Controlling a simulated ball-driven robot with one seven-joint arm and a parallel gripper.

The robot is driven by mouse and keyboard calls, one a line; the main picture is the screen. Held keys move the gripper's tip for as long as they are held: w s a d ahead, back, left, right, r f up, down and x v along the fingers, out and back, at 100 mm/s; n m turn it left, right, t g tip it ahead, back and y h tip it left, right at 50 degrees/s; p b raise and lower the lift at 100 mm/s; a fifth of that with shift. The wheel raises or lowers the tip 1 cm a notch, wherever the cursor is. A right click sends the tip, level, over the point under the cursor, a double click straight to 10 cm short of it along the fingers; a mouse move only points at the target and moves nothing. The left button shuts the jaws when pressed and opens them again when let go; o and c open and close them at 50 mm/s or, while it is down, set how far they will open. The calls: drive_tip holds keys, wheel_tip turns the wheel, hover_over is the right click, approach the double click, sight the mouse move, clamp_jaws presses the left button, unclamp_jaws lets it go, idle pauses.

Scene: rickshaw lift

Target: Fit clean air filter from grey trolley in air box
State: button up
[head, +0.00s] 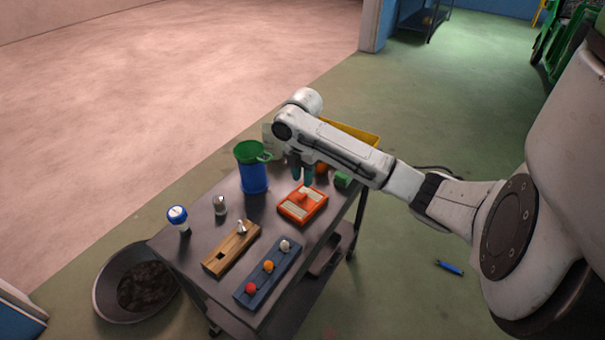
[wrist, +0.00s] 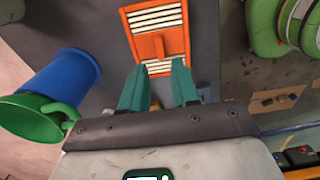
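The air filter (head: 304,211) is an orange frame with pale pleats and a raised orange grip bar. It lies flat on the grey trolley (head: 210,190), towards its right side. In the wrist view the filter (wrist: 136,22) is just beyond my fingertips, with its grip bar pointing between them. My gripper (head: 302,182) has teal fingers and hangs above the filter's far edge. I cannot make out an air box in either view.
A blue container with a green rim (head: 252,178) stands left of my gripper. A wooden block (head: 222,258), a blue knob board (head: 258,286), a blue-topped bottle (head: 178,217) and a small jar (head: 220,205) stand nearer. A yellow bin (head: 355,134) is partly hidden.

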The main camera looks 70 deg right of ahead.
sight(302, 196)
wheel_tip(302, 196, down, 7)
drive_tip(key=b, duration=0.4)
drive_tip(key=shift+f, duration=0.15)
clamp_jaws()
drive_tip(key=shift+r, duration=0.2)
drive_tip(key=shift+r+p, duration=3)
drive_tip(key=shift+r, duration=0.4)
drive_tip(key=shift+s+f, duration=0.1)
